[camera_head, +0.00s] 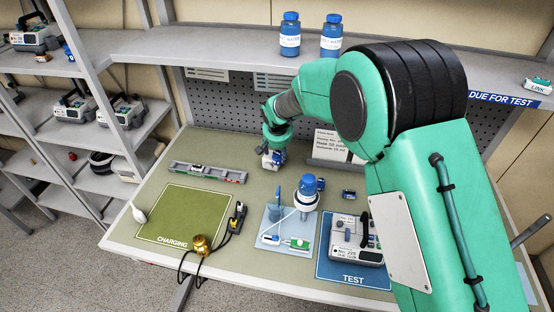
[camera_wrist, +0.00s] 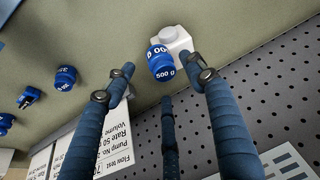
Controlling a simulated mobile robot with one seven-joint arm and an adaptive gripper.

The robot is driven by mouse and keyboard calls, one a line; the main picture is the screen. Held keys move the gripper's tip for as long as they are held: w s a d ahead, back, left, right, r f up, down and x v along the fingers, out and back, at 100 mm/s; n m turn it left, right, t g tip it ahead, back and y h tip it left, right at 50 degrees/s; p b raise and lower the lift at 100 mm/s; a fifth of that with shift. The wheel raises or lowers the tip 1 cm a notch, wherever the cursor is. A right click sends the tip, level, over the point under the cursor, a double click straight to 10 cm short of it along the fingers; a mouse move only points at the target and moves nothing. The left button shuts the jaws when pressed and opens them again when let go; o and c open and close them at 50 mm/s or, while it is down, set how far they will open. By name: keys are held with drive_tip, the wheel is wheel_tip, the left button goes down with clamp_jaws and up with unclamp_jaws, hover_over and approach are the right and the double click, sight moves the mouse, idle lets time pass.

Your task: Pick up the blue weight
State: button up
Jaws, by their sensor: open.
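In the wrist view, a blue weight (camera_wrist: 161,63) with white "500 g" lettering lies between the tips of my gripper (camera_wrist: 160,72). It is beside a small white object (camera_wrist: 176,40), and I cannot tell whether they touch. The three dark blue fingers are open around the weight, with no clear contact. In the head view my gripper (camera_head: 276,156) is low over the back middle of the bench, and the weight is hard to tell apart from the fingers there. Another blue lettered piece (camera_wrist: 65,76) stands to the left in the wrist view.
A printed card (camera_head: 336,143) and a pegboard (camera_head: 232,98) stand behind my gripper. A long grey strip (camera_head: 207,173) lies to the left. In front are a pale tray (camera_head: 272,218), a blue-capped container (camera_head: 306,196) and a pump (camera_head: 354,238).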

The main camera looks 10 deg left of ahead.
sight(277, 154)
drive_tip(key=shift+f, duration=0.15)
drive_tip(key=shift+b+x, duration=0.45)
drive_tip(key=shift+x, duration=2.1)
drive_tip(key=shift+a, duration=0.2)
clamp_jaws()
